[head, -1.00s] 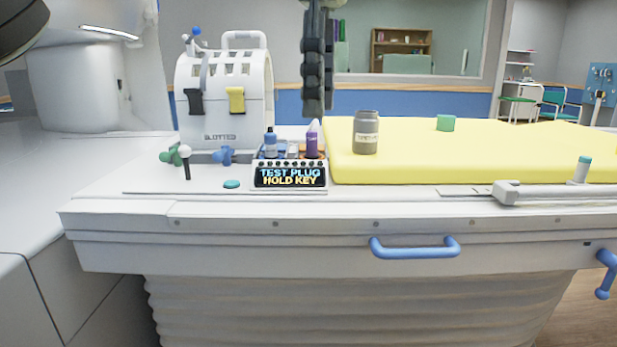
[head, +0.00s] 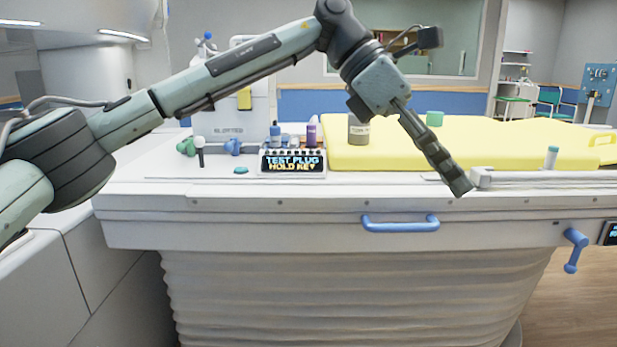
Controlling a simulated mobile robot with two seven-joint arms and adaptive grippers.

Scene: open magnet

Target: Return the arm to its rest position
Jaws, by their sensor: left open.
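My left arm (head: 240,68) comes in from the left, bends at the top middle and hangs down to the right over the bed. Its gripper (head: 458,188) is open and points down and to the right. It is seen edge-on, with one finger hiding the other. Nothing shows in it. Its tips show in front of the bed's near edge, right of the grey jar (head: 358,132). My right gripper is not in view.
The yellow mattress (head: 490,146) carries the jar and a green block (head: 434,118). A display panel (head: 292,163), small bottles (head: 311,134) and a white slotted device (head: 228,120), partly behind my arm, stand left. Blue handles (head: 400,225) stick out in front.

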